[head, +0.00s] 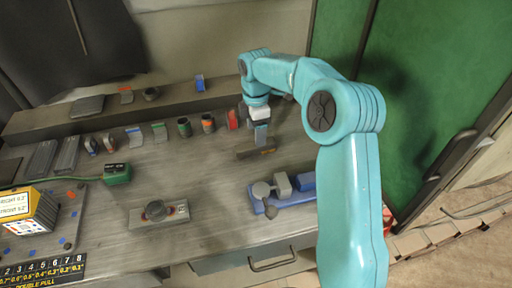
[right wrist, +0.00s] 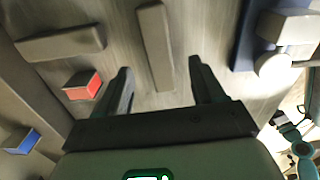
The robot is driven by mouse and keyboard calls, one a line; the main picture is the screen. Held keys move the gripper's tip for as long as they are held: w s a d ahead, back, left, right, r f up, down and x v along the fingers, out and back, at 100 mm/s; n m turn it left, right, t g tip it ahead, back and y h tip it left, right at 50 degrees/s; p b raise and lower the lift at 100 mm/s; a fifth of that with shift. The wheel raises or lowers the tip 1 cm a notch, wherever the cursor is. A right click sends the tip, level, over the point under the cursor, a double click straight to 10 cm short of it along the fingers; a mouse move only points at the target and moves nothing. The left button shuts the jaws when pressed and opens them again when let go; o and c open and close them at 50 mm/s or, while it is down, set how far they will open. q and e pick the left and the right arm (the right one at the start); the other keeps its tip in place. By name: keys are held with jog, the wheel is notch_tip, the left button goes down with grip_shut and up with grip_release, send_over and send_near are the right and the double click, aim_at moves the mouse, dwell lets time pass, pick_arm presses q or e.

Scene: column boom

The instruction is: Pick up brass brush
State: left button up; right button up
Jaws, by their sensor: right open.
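A slim brown bar that looks like the brass brush (head: 257,152) lies flat on the grey workbench, left of and above the blue-based fixture in the head view. In the right wrist view the brush (right wrist: 155,45) is a plain tan bar, upright in the picture. My right gripper (head: 260,136) is low over the bench close to the brush. Its fingers (right wrist: 159,66) are spread and empty, with the brush lined up in the gap between them, mostly past the fingertips. Whether the fingers reach down beside it cannot be told. My left gripper is in neither view.
The blue-based fixture (head: 284,196) is right of the brush. A red block (right wrist: 82,85) sits close by on the other side. Several cans and small items line the back, below a raised ledge (head: 60,118).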

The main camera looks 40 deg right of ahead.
aim_at(255, 148)
jog(key=shift+s+d+f, duration=0.15)
jog(key=shift+s+f, duration=0.05)
jog(key=shift+f, duration=0.55)
jog(key=f, duration=0.5)
jog(key=shift+w+f+p, duration=0.1)
jog(key=shift+w+p, duration=0.1)
jog(key=shift+p, duration=0.1)
jog(key=shift+w, duration=0.1)
jog(key=c, duration=1.2)
jog(key=shift+o, duration=0.2)
